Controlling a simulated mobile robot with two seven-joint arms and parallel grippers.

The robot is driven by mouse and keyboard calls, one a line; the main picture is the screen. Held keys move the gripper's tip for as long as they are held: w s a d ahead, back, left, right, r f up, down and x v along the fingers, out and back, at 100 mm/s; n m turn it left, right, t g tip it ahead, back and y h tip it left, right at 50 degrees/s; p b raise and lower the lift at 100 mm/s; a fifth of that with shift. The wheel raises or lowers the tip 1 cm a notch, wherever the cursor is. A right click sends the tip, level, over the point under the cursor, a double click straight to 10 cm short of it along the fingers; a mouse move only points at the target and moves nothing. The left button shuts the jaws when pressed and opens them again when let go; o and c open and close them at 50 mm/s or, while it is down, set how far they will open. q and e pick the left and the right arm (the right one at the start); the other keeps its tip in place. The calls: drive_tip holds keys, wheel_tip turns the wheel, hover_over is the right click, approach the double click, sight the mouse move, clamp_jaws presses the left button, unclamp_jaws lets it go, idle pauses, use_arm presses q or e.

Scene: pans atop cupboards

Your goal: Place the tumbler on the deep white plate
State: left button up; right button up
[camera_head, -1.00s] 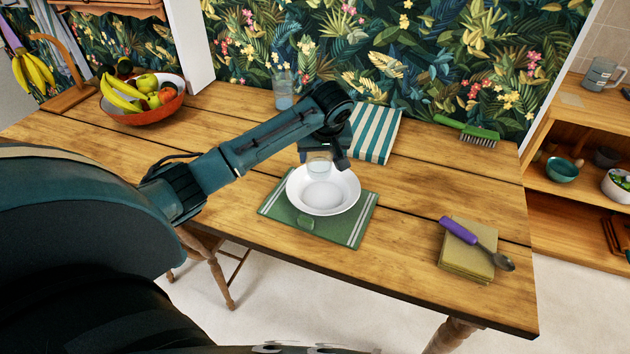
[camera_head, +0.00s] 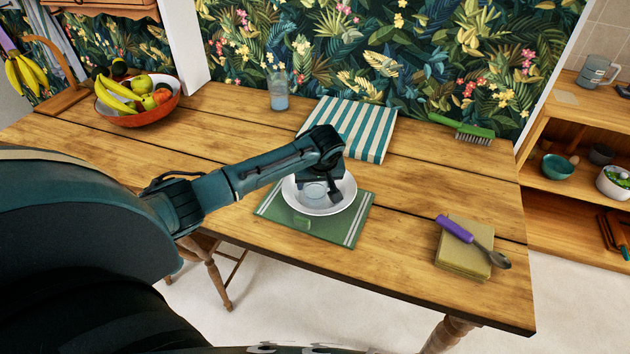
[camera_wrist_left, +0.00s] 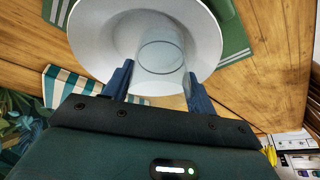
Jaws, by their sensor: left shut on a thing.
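The tumbler is a clear glass. In the left wrist view the tumbler (camera_wrist_left: 161,55) is between the two blue fingers of my left gripper (camera_wrist_left: 158,88), which is shut on it. In the head view the tumbler (camera_head: 315,190) shows against the deep white plate (camera_head: 340,204), below my left gripper (camera_head: 322,184). The plate (camera_wrist_left: 92,40) is behind the tumbler in the wrist view. I cannot tell whether the tumbler's base touches the plate. My right gripper is not in view.
The plate sits on a green placemat (camera_head: 347,230). A striped cloth (camera_head: 365,130), another glass (camera_head: 279,98) and a fruit bowl (camera_head: 140,117) are behind. A green brush (camera_head: 465,130) and a purple-handled spoon (camera_head: 455,229) on yellow napkins (camera_head: 462,262) are to the right.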

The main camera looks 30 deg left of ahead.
use_arm(q)
drive_tip(key=shift+f, duration=0.5)
drive_tip(key=o, duration=1)
drive_tip(key=shift+o, duration=0.2)
